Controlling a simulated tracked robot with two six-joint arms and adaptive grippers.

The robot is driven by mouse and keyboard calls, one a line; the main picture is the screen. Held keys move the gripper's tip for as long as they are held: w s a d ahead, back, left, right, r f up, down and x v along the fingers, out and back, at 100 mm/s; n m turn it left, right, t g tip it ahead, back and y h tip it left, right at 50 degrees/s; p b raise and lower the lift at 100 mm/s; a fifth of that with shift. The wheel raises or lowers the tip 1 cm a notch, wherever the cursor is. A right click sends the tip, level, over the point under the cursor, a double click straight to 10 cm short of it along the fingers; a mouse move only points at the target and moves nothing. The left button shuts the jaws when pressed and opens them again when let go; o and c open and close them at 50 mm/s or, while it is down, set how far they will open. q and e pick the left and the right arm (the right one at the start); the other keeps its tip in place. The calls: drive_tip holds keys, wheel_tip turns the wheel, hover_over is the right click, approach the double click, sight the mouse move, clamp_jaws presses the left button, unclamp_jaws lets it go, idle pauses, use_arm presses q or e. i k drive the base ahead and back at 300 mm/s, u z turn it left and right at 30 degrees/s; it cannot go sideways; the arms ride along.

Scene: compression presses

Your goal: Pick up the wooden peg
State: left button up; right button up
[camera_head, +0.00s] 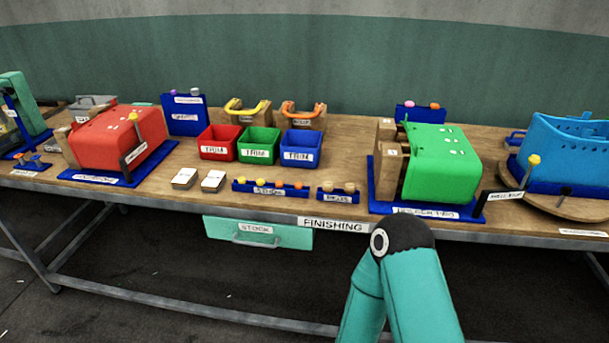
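A small blue rack (338,198) with a white label too small to read sits at the table's front edge, near the middle. Tan, wood-coloured round tops (350,187) show in it; they may be wooden pegs, but I cannot be sure at this size. Neither of my grippers is in view. A bent teal arm of mine with a black joint shows at the bottom right, in front of the table and below the green press.
A longer blue rack (270,188) with orange and yellow tops is to the left. Red (218,151), green (258,154) and blue (300,156) bins stand behind. A red press (112,138) is left, a green press (440,163) right. A teal drawer (258,232) hangs under the edge.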

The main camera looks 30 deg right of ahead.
sight(349, 188)
drive_tip(key=i, duration=0.95)
drive_tip(key=z, duration=0.5)
